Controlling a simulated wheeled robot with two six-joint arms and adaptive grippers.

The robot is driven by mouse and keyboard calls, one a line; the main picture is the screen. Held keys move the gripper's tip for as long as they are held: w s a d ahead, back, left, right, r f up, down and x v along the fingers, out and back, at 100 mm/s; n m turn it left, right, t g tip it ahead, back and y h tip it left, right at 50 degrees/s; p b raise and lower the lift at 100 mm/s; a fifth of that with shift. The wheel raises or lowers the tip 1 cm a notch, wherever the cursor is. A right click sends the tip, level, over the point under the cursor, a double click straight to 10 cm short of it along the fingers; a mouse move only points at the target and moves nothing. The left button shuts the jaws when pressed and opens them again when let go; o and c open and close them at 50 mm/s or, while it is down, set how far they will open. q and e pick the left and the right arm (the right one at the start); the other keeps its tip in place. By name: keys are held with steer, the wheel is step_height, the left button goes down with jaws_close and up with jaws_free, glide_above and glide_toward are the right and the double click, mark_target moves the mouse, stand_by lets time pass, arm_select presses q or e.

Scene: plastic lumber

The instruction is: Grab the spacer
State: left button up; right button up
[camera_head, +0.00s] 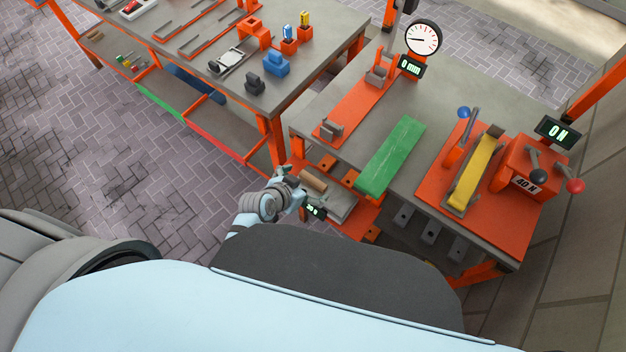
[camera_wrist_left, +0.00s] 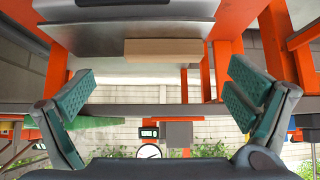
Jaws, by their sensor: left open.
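A tan block (camera_head: 313,180), which looks like the spacer, lies at the lower level under the near edge of the right-hand workbench. In the left wrist view the tan block (camera_wrist_left: 163,51) shows ahead, between the spread fingers and apart from them, against a grey metal surface. My left gripper (camera_head: 291,177) is just left of the block in the head view. In the left wrist view the left gripper (camera_wrist_left: 160,92) is open, with its green finger pads wide apart and nothing between them. My right gripper is not in view.
The right-hand bench (camera_head: 470,95) carries a green plank (camera_head: 390,158), a yellow bar (camera_head: 475,172) in an orange press and a dial gauge (camera_head: 423,38). Orange bench legs (camera_head: 271,140) and the bench edge are close to my left gripper. Another bench with tools stands left.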

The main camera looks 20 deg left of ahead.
mark_target(313, 179)
arm_select(q)
steer(key=b+x, duration=0.1)
steer(key=x, duration=0.3)
steer(key=shift+w+a+f, duration=0.1)
steer(key=shift+w+a, duration=0.05)
steer(key=shift+w, duration=0.1)
steer(key=c, duration=1)
step_height(313, 179, up, 10)
steer(key=shift+s+r+p, duration=0.1)
steer(key=shift+p, duration=1)
